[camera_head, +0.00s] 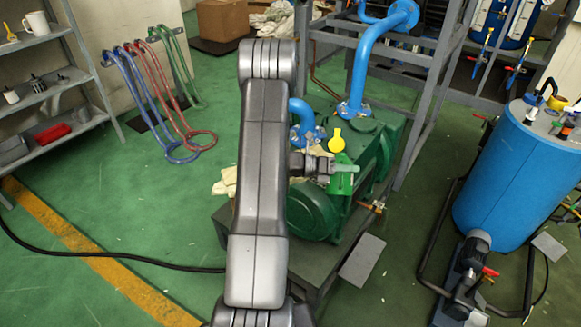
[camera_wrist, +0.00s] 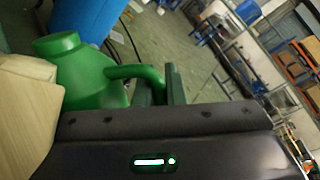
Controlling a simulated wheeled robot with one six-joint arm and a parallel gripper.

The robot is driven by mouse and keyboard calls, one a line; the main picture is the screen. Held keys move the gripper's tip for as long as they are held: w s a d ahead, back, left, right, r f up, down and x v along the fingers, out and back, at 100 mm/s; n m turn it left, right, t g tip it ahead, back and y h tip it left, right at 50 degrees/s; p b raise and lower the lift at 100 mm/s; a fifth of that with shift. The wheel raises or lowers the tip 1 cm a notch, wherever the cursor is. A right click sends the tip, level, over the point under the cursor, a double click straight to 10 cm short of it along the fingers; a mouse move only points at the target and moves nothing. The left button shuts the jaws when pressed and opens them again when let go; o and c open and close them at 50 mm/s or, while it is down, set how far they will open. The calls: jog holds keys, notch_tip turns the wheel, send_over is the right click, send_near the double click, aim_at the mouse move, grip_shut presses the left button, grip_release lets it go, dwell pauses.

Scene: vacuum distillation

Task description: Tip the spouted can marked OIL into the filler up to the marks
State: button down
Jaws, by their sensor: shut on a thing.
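A green can (camera_wrist: 88,72) with a curved handle fills the left of the wrist view. My gripper (camera_wrist: 160,82) is shut on that handle. In the head view my gripper (camera_head: 322,166) reaches right from the arm, with the bright green can (camera_head: 343,184) at its end, just in front of the dark green pump (camera_head: 318,212). A yellow piece (camera_head: 336,141) stands just above the can; I cannot tell whether it is the filler. No OIL lettering, level marks or flowing oil can be made out. The can's tilt is unclear.
Blue pipes (camera_head: 362,65) rise from the pump. A grey metal frame (camera_head: 418,120) stands behind it and a blue tank (camera_head: 515,170) to the right. A pale beige block (camera_wrist: 25,110) is close at the left in the wrist view.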

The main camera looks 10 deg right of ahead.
jog(key=shift+w+d+r+n+p, duration=0.1)
jog(key=shift+w+r+n+p, duration=0.15)
jog(key=shift+r+p, duration=0.3)
jog(key=shift+w+d+r+n+p, duration=0.1)
jog(key=shift+w+r+n+p, duration=0.2)
jog(key=shift+p, duration=0.4)
jog(key=shift+r, duration=0.2)
jog(key=shift+w+d+r+n+g+p, duration=0.1)
jog(key=shift+w+r+n+g+p, duration=0.2)
jog(key=shift+p, duration=0.4)
jog(key=shift+w+r+n+p, duration=0.1)
jog(key=shift+r+p, duration=0.3)
jog(key=shift+p, duration=0.25)
jog(key=shift+w+r+p, duration=0.15)
jog(key=shift+w+p, duration=0.05)
jog(key=shift+p, duration=0.1)
jog(key=shift+w+d+r+n+p, duration=0.3)
jog(key=shift+w+r+n+p, duration=0.3)
jog(key=shift+p, duration=0.55)
jog(key=shift+r, duration=0.1)
